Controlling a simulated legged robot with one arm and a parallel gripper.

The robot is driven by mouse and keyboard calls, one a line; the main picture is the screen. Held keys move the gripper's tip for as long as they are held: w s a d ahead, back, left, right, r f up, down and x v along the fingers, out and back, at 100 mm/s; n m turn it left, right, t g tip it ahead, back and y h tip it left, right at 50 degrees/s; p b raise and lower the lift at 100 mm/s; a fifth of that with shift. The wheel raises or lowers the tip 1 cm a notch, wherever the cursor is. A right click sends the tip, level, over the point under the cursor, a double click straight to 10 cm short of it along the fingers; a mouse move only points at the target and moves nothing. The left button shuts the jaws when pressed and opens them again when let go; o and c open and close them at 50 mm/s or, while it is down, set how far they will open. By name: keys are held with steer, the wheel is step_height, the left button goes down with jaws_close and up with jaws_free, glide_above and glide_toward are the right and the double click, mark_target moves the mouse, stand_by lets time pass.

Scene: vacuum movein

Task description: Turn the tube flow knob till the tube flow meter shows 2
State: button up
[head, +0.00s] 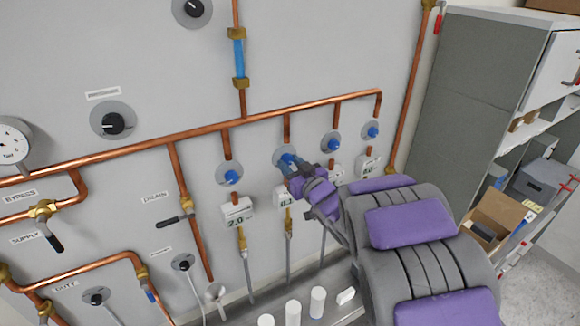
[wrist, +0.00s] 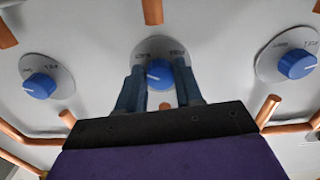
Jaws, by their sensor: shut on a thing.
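My gripper (head: 296,167) reaches the second blue knob (head: 287,159) from the left in a row on the grey panel. In the wrist view, that blue knob (wrist: 159,73) sits between my two fingers (wrist: 159,80), which are shut on it. Its white pointer line faces the lower edge of the dial, partly hidden. The white flow meter (head: 283,198) below this knob is partly covered by my gripper; its digits look like 0.1 but are hard to read. The leftmost blue knob (head: 231,177) has a meter (head: 238,211) below it reading 2.0.
Two more blue knobs (head: 333,143) (head: 371,131) stand to the right. Copper pipes (head: 190,133) run across the panel around the knobs. A shelf with white cylinders (head: 293,312) lies below. A grey cabinet (head: 465,90) and an open cardboard box (head: 503,215) are at the right.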

steer(key=n+b, duration=0.1)
steer(key=b, duration=0.1)
steer(key=n+b, duration=0.2)
steer(key=shift+f+n, duration=0.2)
steer(key=shift+n, duration=0.1)
steer(key=n+b, duration=0.5)
steer(key=shift+d, duration=0.1)
steer(key=n+b, duration=0.3)
steer(key=n, duration=0.2)
steer(key=shift+n+b, duration=0.3)
steer(key=shift+b, duration=0.05)
steer(key=shift+r+n+b, duration=0.1)
steer(key=shift+n+b, duration=0.85)
steer(key=shift+n, duration=0.55)
steer(key=o, duration=1)
steer(key=shift+r, duration=0.15)
steer(key=shift+o, duration=0.2)
steer(key=shift+s, duration=0.2)
